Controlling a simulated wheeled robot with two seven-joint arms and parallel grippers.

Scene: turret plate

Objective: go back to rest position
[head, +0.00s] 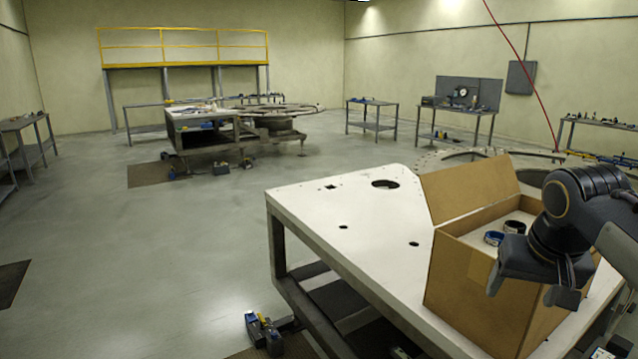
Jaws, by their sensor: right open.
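My right gripper (529,289) is open, with its fingers pointing down in front of the open cardboard box (468,283) in the picture. Nothing shows between its fingers. My left gripper is out of view. The box stands on the white turret plate table (345,215), with one flap raised at its back left. Inside the box I see a blue ring-like item (494,238) and a dark-rimmed one (515,227) on a pale layer. My right arm and gripper hide the right part of the box.
The white plate has several holes and is otherwise clear left of the box. A large toothed ring (455,158) lies behind it. Blue and black tools (263,333) lie on the floor at the table's front left. Open floor (150,260) extends to the left.

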